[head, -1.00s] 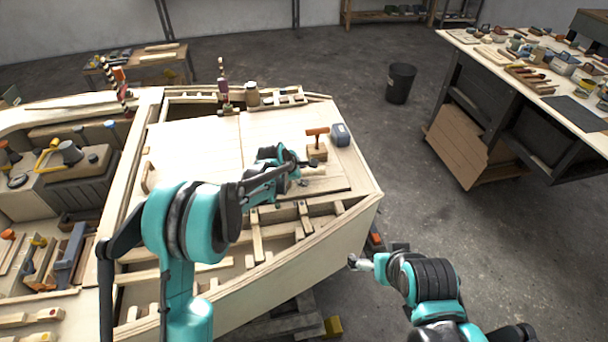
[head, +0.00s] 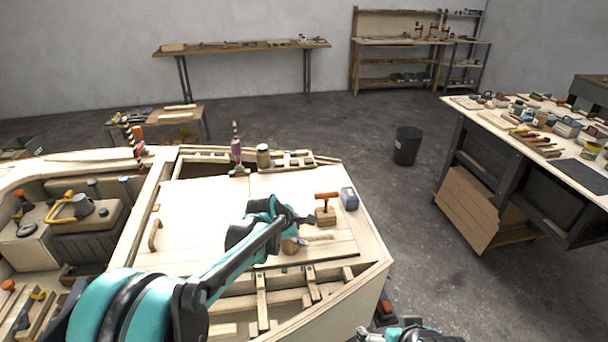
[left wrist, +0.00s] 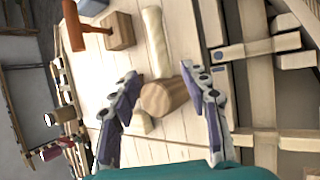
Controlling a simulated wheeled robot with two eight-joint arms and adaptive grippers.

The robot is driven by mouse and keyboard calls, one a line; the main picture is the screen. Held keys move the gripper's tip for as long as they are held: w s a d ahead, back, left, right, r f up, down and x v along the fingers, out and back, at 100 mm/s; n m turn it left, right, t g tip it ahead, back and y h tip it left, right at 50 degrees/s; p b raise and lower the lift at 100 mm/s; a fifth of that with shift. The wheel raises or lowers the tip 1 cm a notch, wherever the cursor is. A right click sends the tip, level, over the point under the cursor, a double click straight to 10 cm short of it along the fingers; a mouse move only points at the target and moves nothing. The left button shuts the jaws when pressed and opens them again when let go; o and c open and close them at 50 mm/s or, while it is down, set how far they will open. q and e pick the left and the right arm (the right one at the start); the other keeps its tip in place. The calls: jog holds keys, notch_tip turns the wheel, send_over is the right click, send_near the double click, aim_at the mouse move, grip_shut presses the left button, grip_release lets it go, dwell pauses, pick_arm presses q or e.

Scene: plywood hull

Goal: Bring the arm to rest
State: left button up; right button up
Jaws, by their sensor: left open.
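My left gripper (head: 300,222) is over the plywood deck (head: 205,215) of the hull, at the end of the teal and black arm. In the left wrist view its two fingers (left wrist: 165,105) are spread apart, with a wooden mallet's round head (left wrist: 164,97) in the gap between them. The mallet's pale handle (left wrist: 156,42) points away from the gripper. In the head view the mallet (head: 318,237) lies on the deck near its front right. I cannot tell whether the fingers touch it. My right gripper (head: 366,334) shows only slightly at the bottom edge; its fingers are unclear.
An orange-handled tool (head: 326,197) stands in a wooden block (head: 325,216), beside a blue-grey container (head: 349,199). A clamp (head: 237,155) and a jar (head: 263,156) stand at the deck's back. Open framing (head: 262,300) lies in front.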

pick_arm(q)
jog(key=s+a+r+m+y, duration=0.1)
jog(key=s+a+r+m, duration=0.3)
jog(key=s, duration=0.4)
jog(key=s+a+r+m+y, duration=0.1)
jog(key=s+a+r+m, duration=0.2)
jog(key=s+a+m, duration=0.35)
jog(key=s+a+f+m, duration=0.1)
jog(key=s+m, duration=0.1)
jog(key=s, duration=0.4)
jog(key=s+a+f+m+y, duration=0.1)
jog(key=s+a+m, duration=0.1)
jog(key=s, duration=0.4)
jog(key=s+a+f+m+t+y, duration=0.1)
jog(key=s+a+m, duration=0.1)
jog(key=s+m, duration=0.2)
jog(key=shift+s+f, duration=0.35)
jog(key=shift+s, duration=0.8)
jog(key=shift+m, duration=0.25)
